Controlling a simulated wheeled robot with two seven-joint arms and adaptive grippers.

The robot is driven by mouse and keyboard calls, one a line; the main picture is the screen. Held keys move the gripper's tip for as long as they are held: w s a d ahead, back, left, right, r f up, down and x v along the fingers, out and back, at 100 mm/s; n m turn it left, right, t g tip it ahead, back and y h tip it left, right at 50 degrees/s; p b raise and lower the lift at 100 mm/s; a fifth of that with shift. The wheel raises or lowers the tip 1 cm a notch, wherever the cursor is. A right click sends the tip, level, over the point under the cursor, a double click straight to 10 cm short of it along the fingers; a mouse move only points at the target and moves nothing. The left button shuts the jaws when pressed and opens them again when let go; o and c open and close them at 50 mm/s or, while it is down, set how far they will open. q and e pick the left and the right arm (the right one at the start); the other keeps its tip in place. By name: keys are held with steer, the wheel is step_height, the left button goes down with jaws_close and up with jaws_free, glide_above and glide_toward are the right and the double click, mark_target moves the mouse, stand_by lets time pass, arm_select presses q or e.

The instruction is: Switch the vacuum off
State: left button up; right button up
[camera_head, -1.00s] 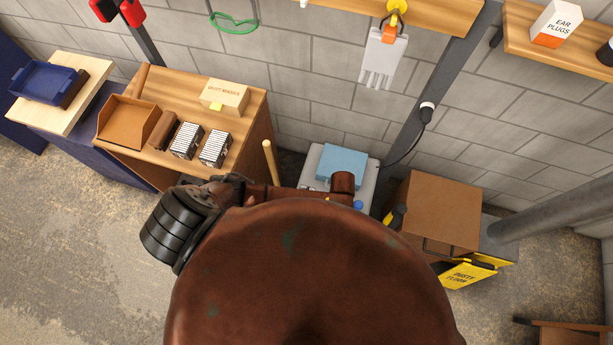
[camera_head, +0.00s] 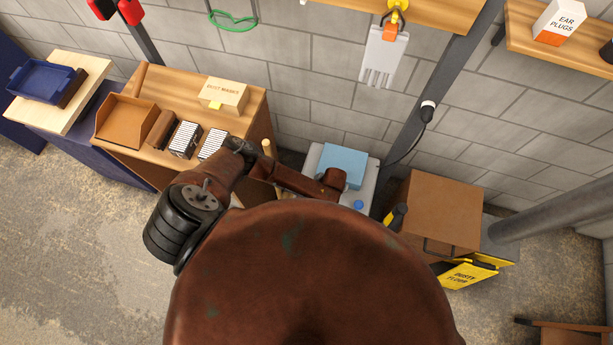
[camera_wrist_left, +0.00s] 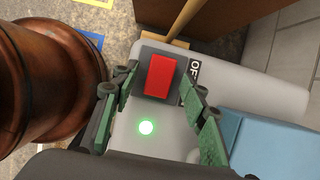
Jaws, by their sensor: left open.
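The vacuum (camera_head: 313,160) is a light grey box with a light blue block (camera_head: 345,165) on top, standing against the wall in the head view. My left arm reaches over its near side. In the left wrist view, a red switch (camera_wrist_left: 161,76) sits on its grey top (camera_wrist_left: 180,128) next to a partly hidden "OF" label (camera_wrist_left: 192,72). A green light (camera_wrist_left: 146,128) glows near the switch. My left gripper (camera_wrist_left: 160,80) is open and empty, one finger on each side of the switch; contact cannot be told. My right gripper is not in view.
A wooden bench (camera_head: 155,85) with a dust mask box (camera_head: 223,94) and filters stands left of the vacuum. A cable runs up to a plug (camera_head: 427,110). A wooden handle rises beside the vacuum.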

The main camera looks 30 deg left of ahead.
arm_select(q)
steer(key=shift+f, duration=0.2)
steer(key=shift+c, duration=0.3)
jaws_close()
